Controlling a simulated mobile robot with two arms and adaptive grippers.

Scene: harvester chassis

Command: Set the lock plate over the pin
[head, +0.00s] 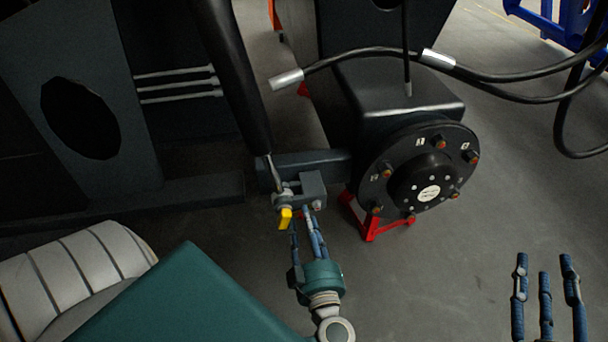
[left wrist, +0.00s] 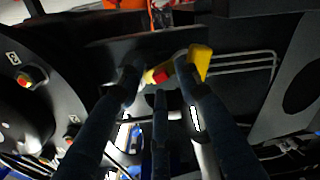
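A yellow plate-like piece (head: 285,218), which looks like the lock plate, is at a grey bracket (head: 312,187) below the cylinder rod. It also shows in the left wrist view (left wrist: 201,60), with a small red part beside it. The pin cannot be made out clearly. My left gripper (head: 304,222) is just below the bracket, right of the yellow piece. In the left wrist view its fingers are apart, with one tip crossing in front of the yellow; contact cannot be told. My right gripper (head: 545,270) is open and empty at the lower right.
A black hub (head: 425,185) with orange-marked bolts stands right of the bracket, above a red stand (head: 370,222). The black cylinder (head: 232,75) slants down from above. Hoses (head: 375,52) cross the upper right. The grey floor between the grippers is clear.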

